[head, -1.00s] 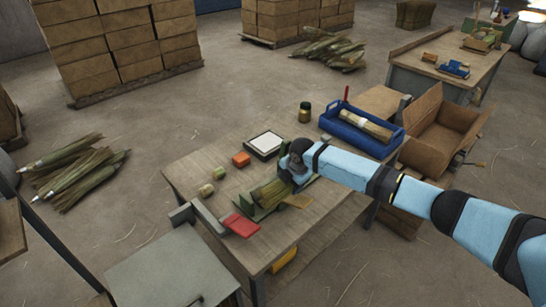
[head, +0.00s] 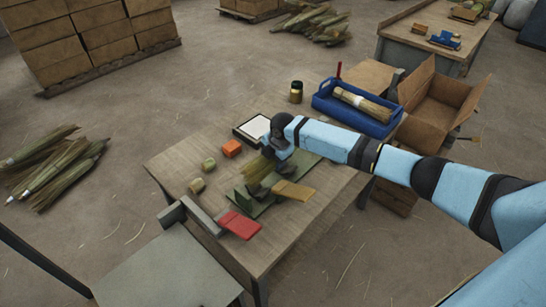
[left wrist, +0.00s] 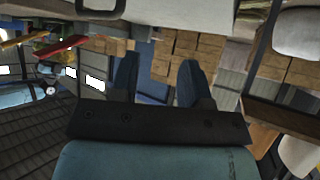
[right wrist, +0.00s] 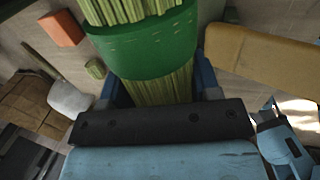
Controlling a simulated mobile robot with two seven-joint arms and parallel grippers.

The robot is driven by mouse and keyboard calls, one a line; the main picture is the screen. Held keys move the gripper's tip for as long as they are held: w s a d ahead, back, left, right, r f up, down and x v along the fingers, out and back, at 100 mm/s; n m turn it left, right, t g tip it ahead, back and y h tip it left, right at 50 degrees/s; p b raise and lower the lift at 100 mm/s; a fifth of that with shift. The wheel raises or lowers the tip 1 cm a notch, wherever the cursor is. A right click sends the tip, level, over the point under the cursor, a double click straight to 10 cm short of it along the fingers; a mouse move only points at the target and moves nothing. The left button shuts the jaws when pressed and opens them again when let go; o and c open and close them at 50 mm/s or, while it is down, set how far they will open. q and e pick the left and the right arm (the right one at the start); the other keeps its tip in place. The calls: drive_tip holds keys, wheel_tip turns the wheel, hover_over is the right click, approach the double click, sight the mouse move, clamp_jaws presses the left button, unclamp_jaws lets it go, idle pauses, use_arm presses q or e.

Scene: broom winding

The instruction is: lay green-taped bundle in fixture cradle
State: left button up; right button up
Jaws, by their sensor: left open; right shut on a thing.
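The green-taped bundle (right wrist: 150,48) fills the top of the right wrist view, its straw showing above and below the wide green band. My right gripper (right wrist: 163,90) is shut on its straw just below the tape. In the head view the bundle (head: 259,170) hangs tilted below the right gripper (head: 270,151), over the far-left side of the green fixture (head: 262,204). The gap between bundle and cradle is hard to judge. The arm and bundle hide part of the fixture. My left gripper (left wrist: 157,80) is open and empty in the left wrist view, away from the table.
A tan block (head: 294,190) and red piece (head: 240,225) lie beside the fixture. An orange block (head: 231,148), small green pieces (head: 202,176) and a white-topped tray (head: 252,128) lie on the table (head: 175,160). A blue crate (head: 376,126) stands at the back right.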

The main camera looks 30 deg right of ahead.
use_arm(q)
drive_tip(key=shift+w+d+f+b, duration=0.1)
drive_tip(key=shift+w+f+b, duration=0.1)
drive_tip(key=shift+f+b, duration=0.25)
drive_tip(key=shift+w+f+b, duration=0.15)
drive_tip(key=shift+f+b, duration=0.2)
drive_tip(key=shift+f, duration=0.15)
use_arm(e)
drive_tip(key=shift+s+x, duration=0.25)
drive_tip(key=shift+x, duration=0.95)
use_arm(q)
wheel_tip(320, 180, down, 4)
drive_tip(key=b, duration=0.4)
use_arm(e)
wheel_tip(320, 180, down, 4)
drive_tip(key=shift+d+f, duration=0.1)
drive_tip(key=shift+f, duration=0.05)
drive_tip(key=o, duration=0.8)
drive_tip(key=shift+o, duration=1.1)
drive_tip(key=shift+w, duration=0.15)
use_arm(q)
drive_tip(key=shift+a, duration=0.2)
use_arm(e)
drive_tip(key=shift+f, duration=0.15)
drive_tip(key=shift+s+f, duration=0.1)
drive_tip(key=shift+s, duration=0.1)
